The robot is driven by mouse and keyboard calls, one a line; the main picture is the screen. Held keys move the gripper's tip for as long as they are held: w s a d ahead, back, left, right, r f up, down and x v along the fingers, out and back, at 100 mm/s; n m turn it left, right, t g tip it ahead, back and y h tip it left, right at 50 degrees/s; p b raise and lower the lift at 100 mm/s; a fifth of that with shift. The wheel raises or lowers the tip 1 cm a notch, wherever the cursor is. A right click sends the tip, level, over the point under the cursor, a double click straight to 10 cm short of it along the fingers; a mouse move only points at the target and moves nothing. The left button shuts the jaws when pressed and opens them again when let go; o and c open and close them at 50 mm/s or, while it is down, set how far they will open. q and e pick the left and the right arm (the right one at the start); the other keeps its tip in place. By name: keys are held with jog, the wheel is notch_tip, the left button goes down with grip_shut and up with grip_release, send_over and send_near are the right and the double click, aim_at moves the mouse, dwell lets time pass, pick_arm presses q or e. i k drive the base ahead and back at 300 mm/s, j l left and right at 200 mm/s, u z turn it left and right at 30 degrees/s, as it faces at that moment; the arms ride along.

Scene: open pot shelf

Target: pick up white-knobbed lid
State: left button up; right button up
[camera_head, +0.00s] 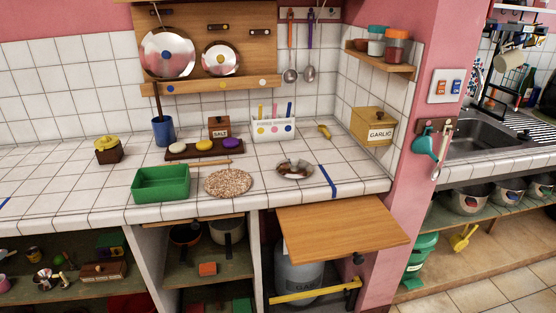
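Two round shiny lids hang on the wooden wall rack (265,45) at the back: a larger lid (167,55) on the left and a smaller lid (221,60) to its right. I cannot make out a white knob on either. Neither of my grippers is in view.
A wooden board (343,230) juts out in front. Pots (227,231) stand on the shelf below.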

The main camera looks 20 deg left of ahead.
aim_at(294, 168)
jog(key=j+z, duration=0.1)
jog(key=j, duration=0.75)
jog(key=k+j, duration=0.1)
jog(key=j, duration=0.75)
jog(key=z, duration=0.05)
